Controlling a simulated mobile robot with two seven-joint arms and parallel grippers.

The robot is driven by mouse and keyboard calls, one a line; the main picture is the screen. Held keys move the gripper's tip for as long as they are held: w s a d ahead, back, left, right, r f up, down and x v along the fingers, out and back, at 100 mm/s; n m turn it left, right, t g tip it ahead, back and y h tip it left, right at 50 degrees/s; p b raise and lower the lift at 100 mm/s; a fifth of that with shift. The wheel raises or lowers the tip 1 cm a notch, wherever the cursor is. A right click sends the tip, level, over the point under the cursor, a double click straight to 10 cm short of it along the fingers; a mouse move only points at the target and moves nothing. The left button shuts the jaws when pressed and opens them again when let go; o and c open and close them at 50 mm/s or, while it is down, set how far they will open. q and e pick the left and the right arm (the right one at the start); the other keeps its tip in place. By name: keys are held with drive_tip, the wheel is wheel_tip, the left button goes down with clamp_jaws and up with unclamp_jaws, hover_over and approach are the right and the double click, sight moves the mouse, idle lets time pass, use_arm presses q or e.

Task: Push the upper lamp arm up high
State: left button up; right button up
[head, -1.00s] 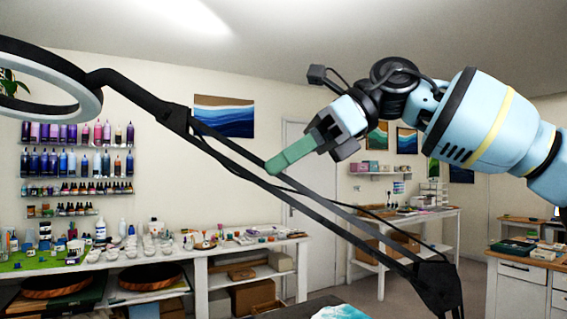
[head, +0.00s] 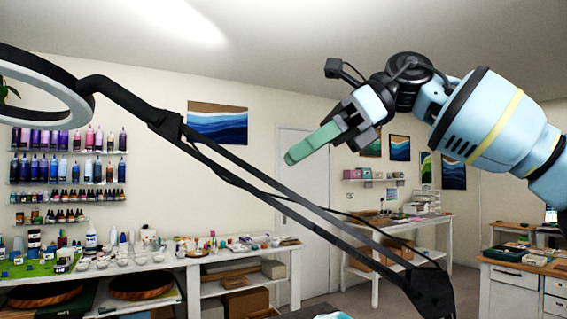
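The black upper lamp arm (head: 262,188), made of parallel bars, slants from a lower joint (head: 431,288) at bottom right up to an elbow (head: 165,124) at upper left. Beyond the elbow a black link leads to the ring-shaped lamp head (head: 50,96) at the left edge. My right gripper (head: 292,157) comes in from the right. Its green fingers look closed together and empty, pointing down-left. In the picture the fingertips lie just above the bars, with a small gap; depth is hard to judge. My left gripper is not in view.
A white workbench (head: 240,255) with cups and small items stands behind at left, under bottle shelves (head: 68,152). A second white table (head: 400,222) and a drawer cabinet (head: 515,280) stand at right. The space above the lamp arm is clear.

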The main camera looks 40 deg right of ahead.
drive_tip(key=shift+v, duration=1.6)
